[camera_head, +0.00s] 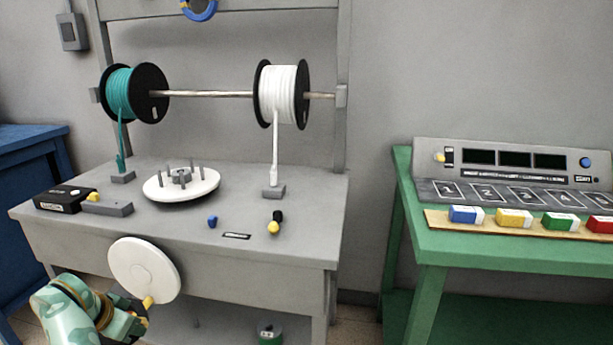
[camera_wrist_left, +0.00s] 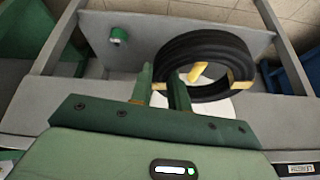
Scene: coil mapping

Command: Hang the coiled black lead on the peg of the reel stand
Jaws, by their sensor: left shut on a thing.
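The black coil (camera_wrist_left: 208,62), bound with yellow bands, shows in the left wrist view as a thick ring, slightly tilted. My left gripper (camera_wrist_left: 162,84) is shut on its near left side. A yellow piece (camera_wrist_left: 197,72) shows within the ring; I cannot tell whether it is a band or the peg. In the head view, my left gripper (camera_head: 138,312) is at the lower edge of a white disc (camera_head: 143,268) in front of the bench; the disc appears to hide most of the coil. My right gripper is not in view.
The grey bench (camera_head: 310,225) carries a shaft with a teal reel (camera_head: 118,92) and a white reel (camera_head: 283,95). A white pegged plate (camera_head: 205,189), a black box (camera_head: 62,199) and small plugs sit on top. A green table (camera_head: 480,243) stands right, with floor between.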

